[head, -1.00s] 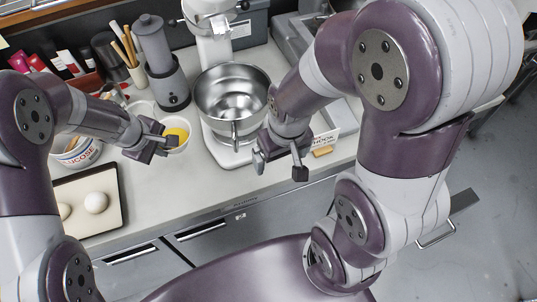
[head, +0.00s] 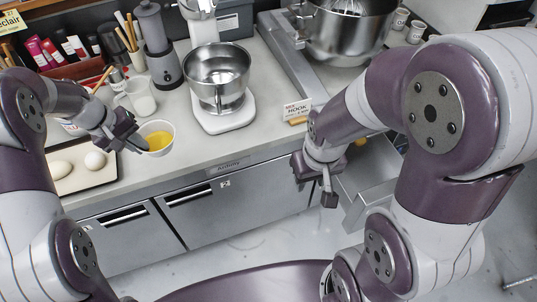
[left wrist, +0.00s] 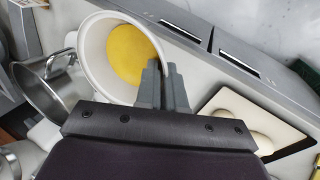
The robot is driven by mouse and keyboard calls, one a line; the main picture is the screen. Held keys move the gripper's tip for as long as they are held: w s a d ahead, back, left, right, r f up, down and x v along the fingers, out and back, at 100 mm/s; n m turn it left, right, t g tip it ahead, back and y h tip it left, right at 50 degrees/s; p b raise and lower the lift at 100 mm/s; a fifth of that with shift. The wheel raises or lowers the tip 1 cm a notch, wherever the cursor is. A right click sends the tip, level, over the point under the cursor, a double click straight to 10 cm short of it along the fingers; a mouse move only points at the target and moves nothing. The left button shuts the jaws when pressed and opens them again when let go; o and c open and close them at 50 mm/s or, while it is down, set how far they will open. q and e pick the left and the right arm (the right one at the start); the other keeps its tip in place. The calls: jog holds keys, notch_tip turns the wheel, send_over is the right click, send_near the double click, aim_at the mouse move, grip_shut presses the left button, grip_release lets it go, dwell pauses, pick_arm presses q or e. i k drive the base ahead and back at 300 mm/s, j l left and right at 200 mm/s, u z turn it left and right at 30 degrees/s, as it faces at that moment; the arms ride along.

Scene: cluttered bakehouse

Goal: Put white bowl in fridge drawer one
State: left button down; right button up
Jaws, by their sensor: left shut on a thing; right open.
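The white bowl (head: 168,131) with yellow contents is at the front part of the counter, left of the mixer, in the head view. My left gripper (head: 136,142) is shut on its rim from the left. In the left wrist view, the fingers (left wrist: 165,88) grip the rim of the bowl (left wrist: 88,42), and the yellow contents show inside. I cannot tell whether the bowl clears the counter. My right gripper (head: 314,183) is open and empty in front of the counter. Steel fridge fronts (head: 240,202) run below the counter. At right, an open drawer (head: 372,190) is partly hidden by my right arm.
A mixer with a steel bowl (head: 218,77) stands right of the white bowl. A tray (head: 98,178) with pale dough balls is at left. The floor ahead of the fronts is clear.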

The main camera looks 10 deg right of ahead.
aim_at(367, 181)
jog(key=l+z, duration=0.15)
jog(key=z, duration=0.3)
jog(key=i+z, duration=0.15)
jog(key=z, duration=0.25)
jog(key=i+l+z, duration=0.1)
jog(key=z, duration=0.35)
jog(key=i+l+z, duration=0.1)
jog(key=z, duration=0.3)
jog(key=i+z, duration=0.1)
jog(key=z, duration=0.35)
jog(key=i+z, duration=0.1)
jog(key=z, duration=0.3)
jog(key=i+j, duration=0.1)
jog(key=z, duration=0.05)
